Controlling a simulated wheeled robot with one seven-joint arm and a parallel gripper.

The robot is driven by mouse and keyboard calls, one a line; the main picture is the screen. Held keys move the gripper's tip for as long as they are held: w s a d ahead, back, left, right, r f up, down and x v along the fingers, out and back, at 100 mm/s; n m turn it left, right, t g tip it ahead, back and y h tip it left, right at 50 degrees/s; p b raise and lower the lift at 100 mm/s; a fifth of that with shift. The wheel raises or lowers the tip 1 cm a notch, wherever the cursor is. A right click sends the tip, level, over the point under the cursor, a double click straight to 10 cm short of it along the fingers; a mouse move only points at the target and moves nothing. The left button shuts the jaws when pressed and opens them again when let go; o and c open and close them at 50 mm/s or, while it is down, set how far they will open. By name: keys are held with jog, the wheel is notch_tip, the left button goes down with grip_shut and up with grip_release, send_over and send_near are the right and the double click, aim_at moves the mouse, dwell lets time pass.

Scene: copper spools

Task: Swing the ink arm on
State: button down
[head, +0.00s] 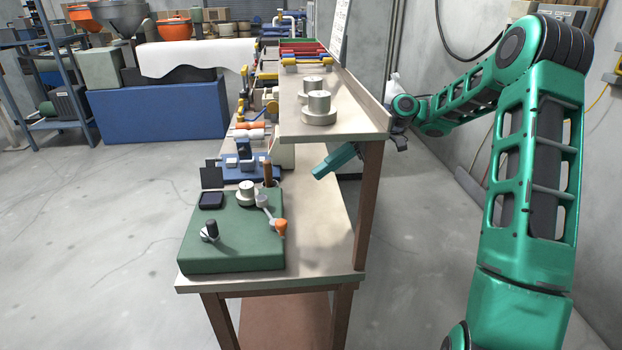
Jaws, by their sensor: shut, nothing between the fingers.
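A green machine base (232,255) sits at the near end of the bench. The likely ink arm (270,214) is a short grey lever on its right side. It runs from a grey pivot down to an orange end (281,227), which is beside the metal hub (246,194), not over it. Shelf and post hide part of my wrist. It is shut and empty, apart from the ink arm and to its upper right.
The raised shelf (350,122) holds metal spools (318,110), and its wooden post (368,205) stands between my arm and the machine. A black knob (211,229) and dark pad (211,200) are on the base. The bench top (315,235) right of it is clear.

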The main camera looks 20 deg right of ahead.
jog(key=shift+d+r, duration=0.15)
jog(key=shift+d, duration=0.1)
dwell(0.3)
jog(key=s+d+f+m+t+h, duration=0.1)
jog(key=s+d+m+h, duration=0.3)
jog(key=s, duration=1.3)
jog(key=s+d+f+m+h, duration=0.2)
jog(key=s+d+m+h, duration=0.2)
jog(key=s+d+h, duration=0.4)
jog(key=s+d, duration=0.4)
jog(key=s, duration=0.5)
jog(key=shift+d+f+t, duration=0.2)
jog(key=shift+f+t, duration=0.15)
jog(key=shift+t, duration=0.05)
